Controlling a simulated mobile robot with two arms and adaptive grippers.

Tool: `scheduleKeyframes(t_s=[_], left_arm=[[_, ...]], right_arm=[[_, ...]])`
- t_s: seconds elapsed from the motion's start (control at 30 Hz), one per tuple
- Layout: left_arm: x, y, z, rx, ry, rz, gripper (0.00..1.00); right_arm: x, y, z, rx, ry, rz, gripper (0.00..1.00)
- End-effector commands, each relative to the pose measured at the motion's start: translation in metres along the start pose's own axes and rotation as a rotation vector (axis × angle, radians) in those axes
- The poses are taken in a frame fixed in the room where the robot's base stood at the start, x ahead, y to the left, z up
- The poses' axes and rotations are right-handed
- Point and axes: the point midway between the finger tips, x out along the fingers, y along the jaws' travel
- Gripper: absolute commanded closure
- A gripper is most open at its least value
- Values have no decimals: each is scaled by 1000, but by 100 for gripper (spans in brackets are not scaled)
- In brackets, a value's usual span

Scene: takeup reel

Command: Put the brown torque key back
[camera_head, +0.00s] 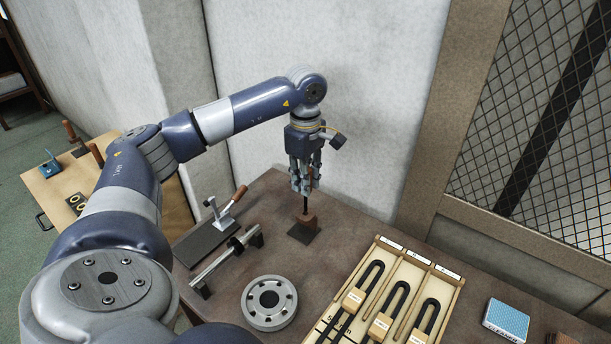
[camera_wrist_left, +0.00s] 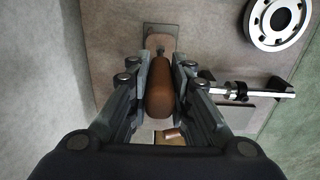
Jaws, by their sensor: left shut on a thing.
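The torque key has a rounded brown handle (camera_wrist_left: 160,92) and a thin dark shaft. My left gripper (camera_head: 305,184) is shut around the handle, with the shaft pointing down. It also shows in the left wrist view (camera_wrist_left: 160,88), one finger on each side of the handle. Below it, a small brown block (camera_head: 309,220) stands on a dark square plate (camera_head: 302,234) near the back of the workbench. The shaft meets the block's top in the head view; I cannot tell how far it is in. My right gripper is not in view.
A lever tool with a brown handle (camera_head: 239,194), a metal rail (camera_head: 222,264) and a round grey hub (camera_head: 269,302) lie left and in front. A wooden tray (camera_head: 447,290) with black loops and a blue box (camera_head: 506,319) are right. The wall is close behind.

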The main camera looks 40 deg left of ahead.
Motion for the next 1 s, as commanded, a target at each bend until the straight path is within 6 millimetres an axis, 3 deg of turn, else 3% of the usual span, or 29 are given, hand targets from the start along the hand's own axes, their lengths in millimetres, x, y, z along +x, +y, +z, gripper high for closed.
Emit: scheduleKeyframes(t_s=[1.0], left_arm=[[53,0,0,0,0,0,100]], right_arm=[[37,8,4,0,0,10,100]])
